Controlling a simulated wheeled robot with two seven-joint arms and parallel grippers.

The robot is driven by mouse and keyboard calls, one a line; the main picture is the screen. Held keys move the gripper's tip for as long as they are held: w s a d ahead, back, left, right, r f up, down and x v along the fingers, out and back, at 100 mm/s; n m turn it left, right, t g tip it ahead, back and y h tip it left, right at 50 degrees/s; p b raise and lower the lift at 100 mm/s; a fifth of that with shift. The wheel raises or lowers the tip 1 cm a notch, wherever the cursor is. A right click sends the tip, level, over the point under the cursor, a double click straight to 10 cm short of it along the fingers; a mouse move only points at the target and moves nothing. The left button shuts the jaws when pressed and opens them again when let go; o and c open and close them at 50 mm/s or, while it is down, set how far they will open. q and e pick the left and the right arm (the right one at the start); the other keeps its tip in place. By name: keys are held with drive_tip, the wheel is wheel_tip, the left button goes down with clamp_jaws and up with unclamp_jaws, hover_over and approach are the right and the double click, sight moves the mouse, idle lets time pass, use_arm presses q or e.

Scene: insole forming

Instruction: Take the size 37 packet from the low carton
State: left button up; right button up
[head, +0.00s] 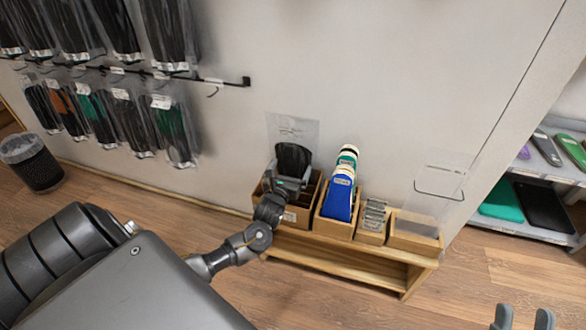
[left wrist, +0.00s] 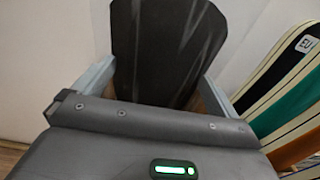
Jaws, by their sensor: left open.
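A dark packet (head: 293,158) stands upright in the leftmost open carton (head: 302,225) on the low wooden bench. No size number on it can be read. My left gripper (head: 287,182) is at this carton, with its open fingers around the packet's lower part. In the left wrist view the dark packet (left wrist: 165,50) rises between the two fingers (left wrist: 155,82), one at each side. Whether they touch it cannot be told. The gripper and wrist hide part of the carton. My right gripper (head: 524,318) shows only its two fingertips, apart and empty, at the bottom right.
To the right on the bench (head: 345,263) are a carton with blue, white and green insoles (head: 340,195), a box of grey pieces (head: 374,217) and a box with a clear panel (head: 440,195). Packets hang on wall rails at left. A bin (head: 35,165) stands far left.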

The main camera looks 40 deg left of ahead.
use_arm(q)
drive_tip(key=shift+c, duration=0.4)
drive_tip(key=c, duration=1)
drive_tip(key=shift+r, duration=0.1)
